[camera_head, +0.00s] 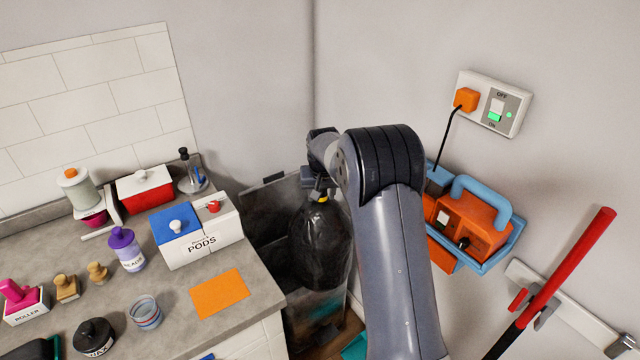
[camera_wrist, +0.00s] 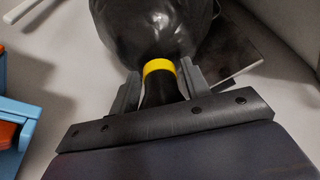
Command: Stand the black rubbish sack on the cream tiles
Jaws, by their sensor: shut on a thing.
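The black rubbish sack (camera_head: 320,245) hangs from my gripper (camera_head: 320,192) in the head view, in the gap between the counter's right end and the right wall. In the wrist view, my gripper (camera_wrist: 160,90) is shut on the sack's neck, just by its yellow tie, and the shiny black body of the sack (camera_wrist: 155,30) bulges beyond the fingers. The sack's underside is not clear. No cream floor tiles can be made out; pale tiles (camera_head: 90,95) show on the wall behind the counter.
The counter (camera_head: 265,290) holds a pods box (camera_head: 205,250), bottles and an orange cloth (camera_head: 219,293). On the right wall are an orange device in a blue holder (camera_head: 480,225), a switched socket (camera_head: 492,103) and a red-handled tool (camera_head: 565,260). Dark panels stand behind the sack.

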